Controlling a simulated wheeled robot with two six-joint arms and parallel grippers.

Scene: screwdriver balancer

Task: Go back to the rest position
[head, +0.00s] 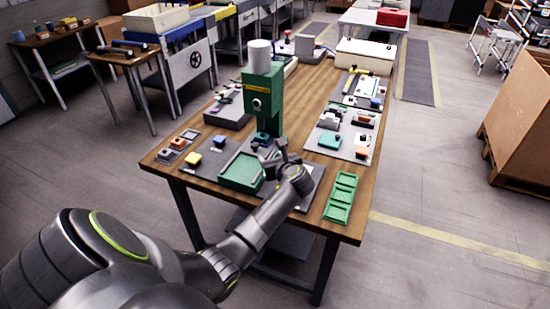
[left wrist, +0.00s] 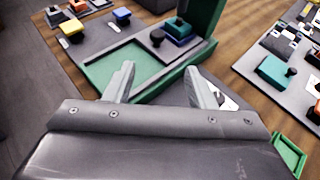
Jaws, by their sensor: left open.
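My left gripper (head: 281,153) is over the front part of the wooden workbench, just in front of the green press (head: 264,97). In the left wrist view my left gripper (left wrist: 162,82) shows two spread fingers with nothing between them. A shallow square green tray (left wrist: 124,63) lies just beyond the fingers; it also shows in the head view (head: 241,171), left of the gripper. A gap to the green press base (left wrist: 204,60) cannot be judged exactly. My right gripper is in neither view.
The wooden workbench (head: 317,94) carries a grey board with small coloured parts (head: 345,136) at right. A green slotted tray (head: 341,198) lies at the front right corner. A side table (head: 124,52) stands at left. Open floor (head: 450,180) lies to the right.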

